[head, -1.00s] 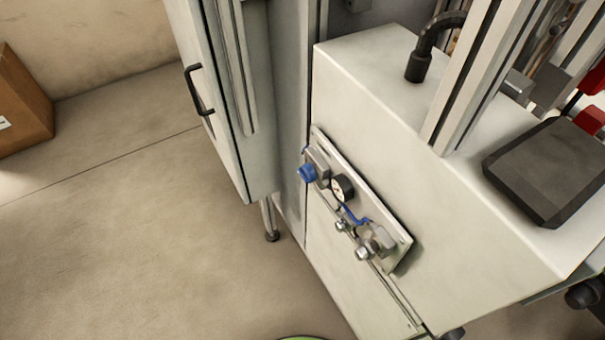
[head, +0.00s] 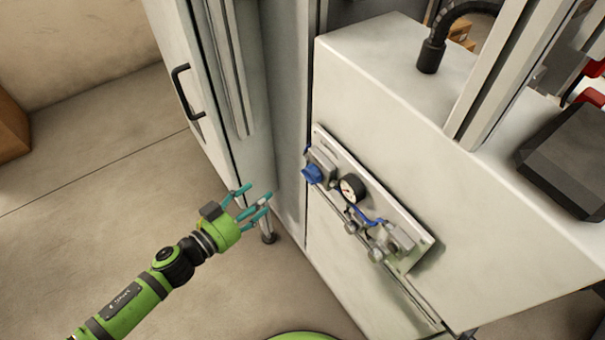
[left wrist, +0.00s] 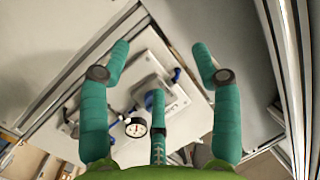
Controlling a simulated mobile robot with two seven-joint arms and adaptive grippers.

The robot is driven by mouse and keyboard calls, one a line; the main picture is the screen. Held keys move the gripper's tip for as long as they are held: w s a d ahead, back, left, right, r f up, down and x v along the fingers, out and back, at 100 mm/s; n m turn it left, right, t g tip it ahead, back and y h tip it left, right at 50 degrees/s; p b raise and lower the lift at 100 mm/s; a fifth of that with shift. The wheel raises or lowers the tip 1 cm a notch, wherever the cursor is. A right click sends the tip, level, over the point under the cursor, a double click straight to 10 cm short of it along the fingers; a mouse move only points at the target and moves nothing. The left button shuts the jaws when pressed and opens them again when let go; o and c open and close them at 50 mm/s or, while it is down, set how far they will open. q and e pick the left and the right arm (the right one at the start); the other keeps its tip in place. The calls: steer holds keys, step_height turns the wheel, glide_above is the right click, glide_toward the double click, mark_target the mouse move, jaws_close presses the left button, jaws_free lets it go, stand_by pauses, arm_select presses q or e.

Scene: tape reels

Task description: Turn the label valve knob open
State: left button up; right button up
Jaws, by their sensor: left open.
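The blue valve knob (head: 312,174) sits at the left end of a light metal panel (head: 408,214) on the side of the white machine. The panel also carries a round white-faced gauge (head: 352,187). My left gripper (head: 258,197) is open and empty, left of and a little below the knob in the head view, apart from it. In the left wrist view the teal fingers (left wrist: 161,58) are spread. A small blue part, apparently the knob (left wrist: 177,75), shows between them, with the gauge (left wrist: 135,127) lower left. My right gripper is out of view.
Metal fittings (head: 376,253) and a blue tube (head: 367,218) stick out along the panel. A tall grey cabinet with a black handle (head: 183,92) stands behind and left of the gripper. The floor (head: 90,220) at left is clear.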

mark_target(306, 179)
arm_select(q)
steer(key=s+d+r+m+g+h, duration=0.25)
steer(key=s+d+r+h, duration=0.2)
steer(key=r, duration=0.45)
steer(key=shift+m, duration=0.35)
steer(key=x, duration=0.2)
steer(key=p+x, duration=0.1)
steer(key=x, duration=0.5)
steer(key=shift+w+a+f, duration=0.1)
steer(key=shift+w+f, duration=0.15)
steer(key=shift+f, duration=0.15)
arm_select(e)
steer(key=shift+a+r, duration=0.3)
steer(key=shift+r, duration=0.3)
arm_select(q)
steer(key=c, duration=1.1)
